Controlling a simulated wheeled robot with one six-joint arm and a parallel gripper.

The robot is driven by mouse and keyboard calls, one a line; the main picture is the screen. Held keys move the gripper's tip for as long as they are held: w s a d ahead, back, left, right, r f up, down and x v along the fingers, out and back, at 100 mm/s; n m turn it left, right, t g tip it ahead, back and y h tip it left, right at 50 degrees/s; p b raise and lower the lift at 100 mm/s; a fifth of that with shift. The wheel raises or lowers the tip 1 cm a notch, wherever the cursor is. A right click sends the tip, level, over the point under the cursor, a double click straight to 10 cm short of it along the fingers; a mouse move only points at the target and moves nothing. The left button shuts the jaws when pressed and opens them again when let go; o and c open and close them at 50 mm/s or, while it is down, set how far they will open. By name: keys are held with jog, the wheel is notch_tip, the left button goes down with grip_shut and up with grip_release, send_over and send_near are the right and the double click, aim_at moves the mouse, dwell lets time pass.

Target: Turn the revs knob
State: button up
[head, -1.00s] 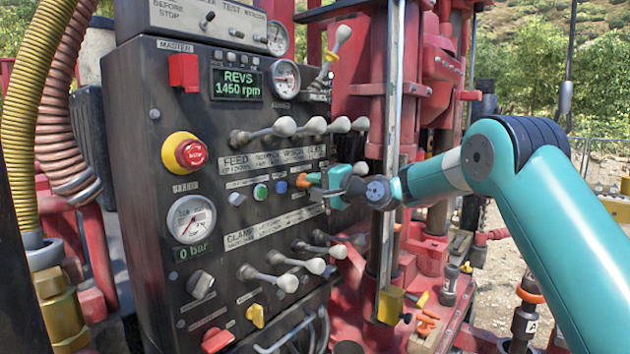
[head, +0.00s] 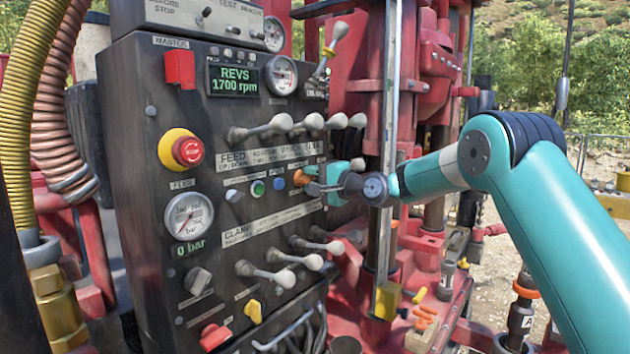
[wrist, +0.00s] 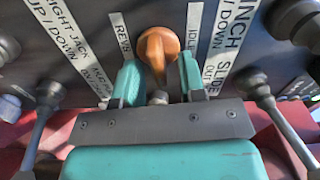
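The revs knob is an orange knob (head: 301,178) on the dark control panel, at the right end of a row of small round buttons. In the wrist view the orange knob (wrist: 158,52) stands between the REVS and IDLE labels. My gripper (head: 314,182) is at the knob, coming from the right. In the wrist view its two teal fingers (wrist: 158,75) are spread, one on each side of the knob's lower part. They look open, with little room at the sides; any contact is hard to tell. The revs display (head: 234,80) reads 1700 rpm.
Levers with pale knobs stick out above (head: 281,123) and below (head: 282,278) the button row. In the wrist view levers flank my gripper on the left (wrist: 48,95) and right (wrist: 262,95). A red emergency button (head: 188,151) is further left. A vertical rail (head: 390,150) stands behind my wrist.

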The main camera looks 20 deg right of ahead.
jog(key=shift+s+d+f+b, duration=0.15)
jog(key=shift+s+d+b, duration=0.15)
jog(key=shift+s+b, duration=0.15)
jog(key=b+v, duration=0.7)
jog(key=v, duration=0.9)
jog(key=shift+s, duration=0.2)
jog(key=shift+d, duration=0.1)
jog(key=s+a+f+n+g+h, duration=0.1)
jog(key=s+a+f+n+g, duration=0.4)
jog(key=s+a, duration=0.3)
jog(key=s+a+f+n+g+h, duration=0.1)
jog(key=s+a+f+n+g, duration=0.35)
jog(key=s+a, duration=0.45)
jog(key=s+f+n+g+h, duration=0.2)
jog(key=s+f+n, duration=0.1)
jog(key=s, duration=0.6)
jog(key=s+d+f+n+g+h, duration=0.1)
jog(key=s+f+n+g+h, duration=0.1)
jog(key=s, duration=0.8)
notch_tip(320, 180, down, 3)
jog(key=shift+d+f+n+g, duration=0.2)
jog(key=shift+n+g, duration=0.35)
jog(key=shift+n, duration=0.6)
jog(key=shift+s, duration=0.1)
